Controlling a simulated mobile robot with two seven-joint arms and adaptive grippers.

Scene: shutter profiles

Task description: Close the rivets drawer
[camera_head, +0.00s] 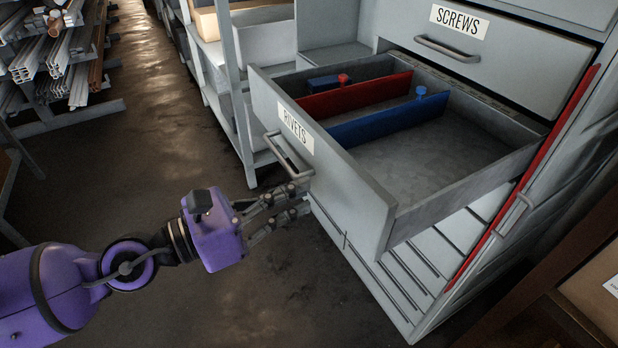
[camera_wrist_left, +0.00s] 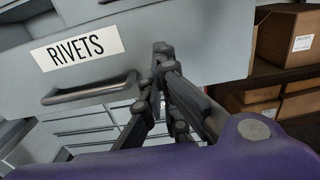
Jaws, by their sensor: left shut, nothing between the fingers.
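The rivets drawer (camera_head: 350,180) is pulled out of the grey cabinet, with a RIVETS label and a bar handle (camera_head: 287,155) on its front. Inside are a red divider (camera_head: 355,97) and a blue divider (camera_head: 385,121). My left gripper (camera_head: 302,197) is shut and empty, its fingertips close to the drawer front, just below the handle in the head view. In the left wrist view the fingertips (camera_wrist_left: 162,50) lie over the drawer front (camera_wrist_left: 205,40), right of the handle (camera_wrist_left: 90,92). I cannot tell whether they touch it. My right gripper is not in view.
The shut screws drawer (camera_head: 500,55) is above. Lower drawers (camera_head: 400,275) are below, with a red strip (camera_head: 530,170) on the cabinet's right side. Shelving (camera_head: 230,80) stands behind, and a rack of metal profiles (camera_head: 60,60) is at far left. The floor (camera_head: 150,150) between is clear.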

